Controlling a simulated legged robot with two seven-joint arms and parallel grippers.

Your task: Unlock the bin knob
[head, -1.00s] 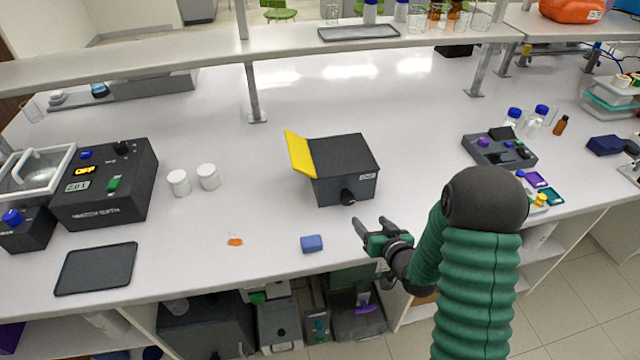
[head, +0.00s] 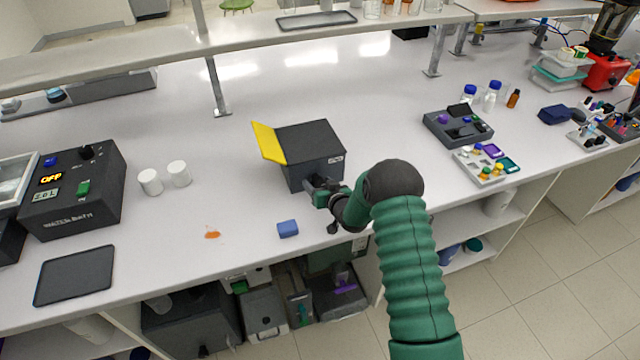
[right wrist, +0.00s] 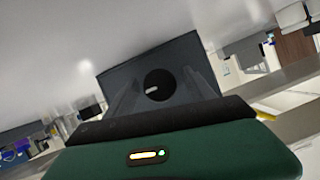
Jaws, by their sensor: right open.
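The bin (head: 308,150) is a dark grey box with a yellow flap (head: 268,142) at its left side, standing mid-bench in the head view. Its front face shows in the right wrist view (right wrist: 185,60), with the round black knob (right wrist: 158,84) bearing a short white mark. My right gripper (head: 312,186) is at the bin's front, its open fingers on either side of the knob in the wrist view. Whether they touch the knob I cannot tell. In the head view the gripper hides the knob. My left gripper is not in view.
A blue block (head: 287,229) and an orange spot (head: 212,234) lie near the front edge. Two white cups (head: 164,178), a water bath (head: 75,190) and a black tray (head: 74,274) are on the left. A grey device (head: 458,127) stands on the right.

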